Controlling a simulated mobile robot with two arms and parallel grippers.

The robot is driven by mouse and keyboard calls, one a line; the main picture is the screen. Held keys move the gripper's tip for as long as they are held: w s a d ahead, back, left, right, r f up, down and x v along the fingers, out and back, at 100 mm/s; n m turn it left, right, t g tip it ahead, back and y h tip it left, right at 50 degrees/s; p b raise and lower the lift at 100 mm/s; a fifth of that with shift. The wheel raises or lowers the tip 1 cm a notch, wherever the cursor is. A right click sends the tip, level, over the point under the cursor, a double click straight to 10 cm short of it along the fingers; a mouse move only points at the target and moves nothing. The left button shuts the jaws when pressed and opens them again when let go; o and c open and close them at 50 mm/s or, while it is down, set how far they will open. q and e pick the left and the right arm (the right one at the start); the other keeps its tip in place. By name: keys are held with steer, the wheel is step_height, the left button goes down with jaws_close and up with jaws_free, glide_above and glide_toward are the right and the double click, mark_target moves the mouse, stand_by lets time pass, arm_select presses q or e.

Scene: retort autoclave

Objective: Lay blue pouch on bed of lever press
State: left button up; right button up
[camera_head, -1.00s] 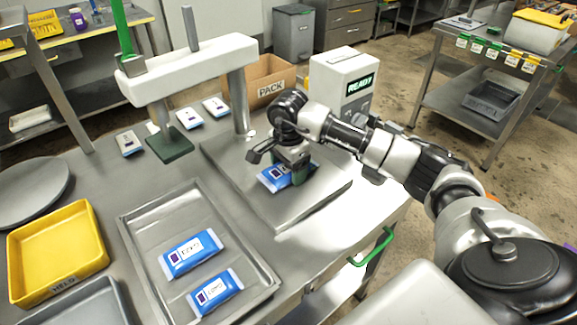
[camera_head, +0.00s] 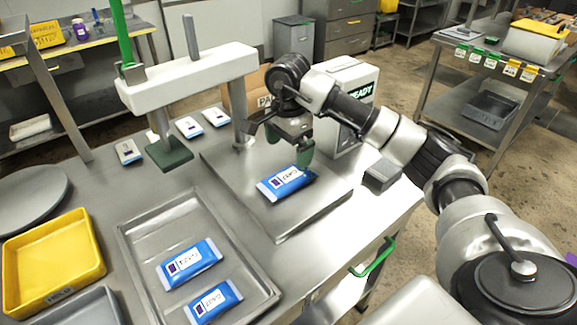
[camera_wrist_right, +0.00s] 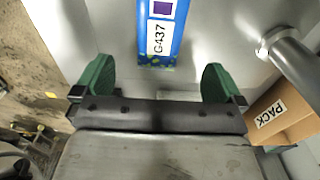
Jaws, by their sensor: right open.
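A blue pouch (camera_head: 285,182) with a white label lies flat on the metal bed (camera_head: 262,213) of the lever press (camera_head: 185,75). In the right wrist view the same pouch (camera_wrist_right: 160,35) shows its label "G437". My right gripper (camera_head: 303,150) is above and just behind the pouch, open and empty. Its two green fingers (camera_wrist_right: 158,82) are wide apart, with the pouch's end ahead between them and not touched. Two more blue pouches (camera_head: 190,262) (camera_head: 214,301) lie in the metal tray (camera_head: 135,232). My left gripper is not seen.
The green press foot (camera_head: 168,153) stands left of the bed, with several small white pouches (camera_head: 188,127) near it. A yellow bin (camera_head: 50,262) is at the left. A "PACK" box (camera_head: 257,82) and a "READY" unit (camera_head: 340,85) stand behind the bed.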

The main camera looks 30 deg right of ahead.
steer(key=shift+r, duration=1.6)
